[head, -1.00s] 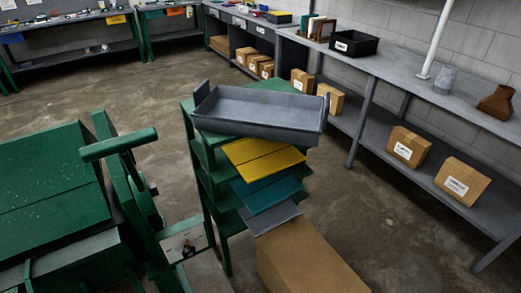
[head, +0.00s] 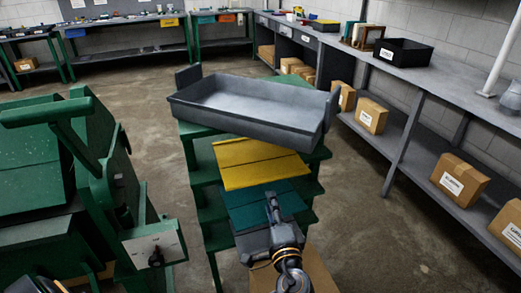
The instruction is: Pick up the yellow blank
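The yellow blank (head: 257,165) is a flat yellow sheet with a crease line, lying on an upper shelf of the green stepped rack (head: 198,165). It sticks out below the grey tray, which hides the shelf behind it.
A grey tray (head: 250,99) sits on top of the rack. A green machine (head: 104,190) stands close on the left. A cardboard box (head: 318,272) is partly hidden behind my arm. A long bench (head: 420,84) runs along the right wall, with open floor between.

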